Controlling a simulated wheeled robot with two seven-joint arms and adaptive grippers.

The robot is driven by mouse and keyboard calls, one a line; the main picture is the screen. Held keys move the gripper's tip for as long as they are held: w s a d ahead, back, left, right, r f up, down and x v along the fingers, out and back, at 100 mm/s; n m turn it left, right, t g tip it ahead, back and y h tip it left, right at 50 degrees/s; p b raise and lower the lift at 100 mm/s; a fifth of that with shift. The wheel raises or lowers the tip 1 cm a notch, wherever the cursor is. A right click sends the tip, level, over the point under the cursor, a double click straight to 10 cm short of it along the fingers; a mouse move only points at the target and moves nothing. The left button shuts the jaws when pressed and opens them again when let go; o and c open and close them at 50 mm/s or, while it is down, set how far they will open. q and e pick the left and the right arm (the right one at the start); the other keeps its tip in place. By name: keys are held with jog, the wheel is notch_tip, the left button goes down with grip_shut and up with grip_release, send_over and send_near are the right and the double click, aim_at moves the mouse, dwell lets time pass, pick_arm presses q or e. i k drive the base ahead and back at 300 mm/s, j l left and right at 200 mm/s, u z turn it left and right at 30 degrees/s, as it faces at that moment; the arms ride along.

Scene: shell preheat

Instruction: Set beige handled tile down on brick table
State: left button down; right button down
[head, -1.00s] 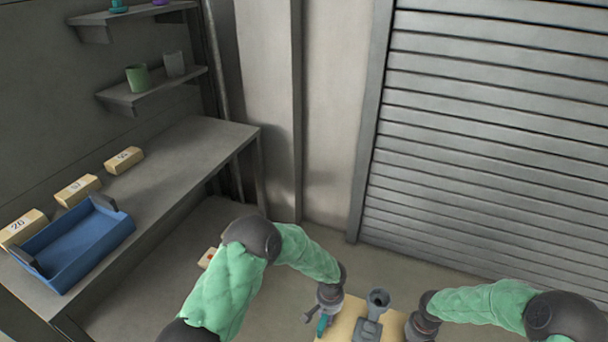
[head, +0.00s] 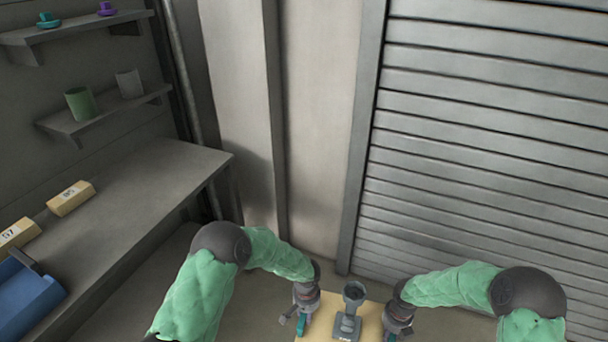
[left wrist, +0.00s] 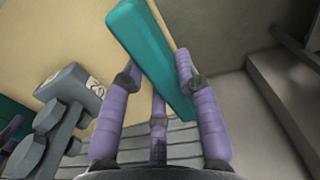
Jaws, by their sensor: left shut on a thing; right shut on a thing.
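The beige handled tile (head: 372,318) is at the bottom of the head view, partly cut off by the frame edge. My left gripper (head: 302,318) is shut on its teal left handle (head: 302,327). In the left wrist view, the teal handle (left wrist: 152,55) lies between the purple fingers, with the beige tile (left wrist: 60,30) beside it. My right gripper (head: 396,326) is at the tile's right side, shut on the handle there, which is mostly hidden. A grey stand with a cup-shaped top (head: 347,326) is on the tile.
A grey table (head: 150,190) with beige numbered bricks (head: 70,198) and a blue tray (head: 30,300) is at the left. Two wall shelves (head: 110,112) hold cups and small coloured pieces. A slatted grey shutter (head: 490,130) stands ahead at the right.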

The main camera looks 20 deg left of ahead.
aim_at(120, 219)
jog(key=i+l+u, duration=0.1)
jog(key=i+u, duration=0.35)
jog(key=i, duration=0.5)
jog(key=i+u, duration=0.3)
jog(key=i+l+u, duration=0.1)
jog(key=i+u, duration=0.2)
jog(key=u, duration=1.7)
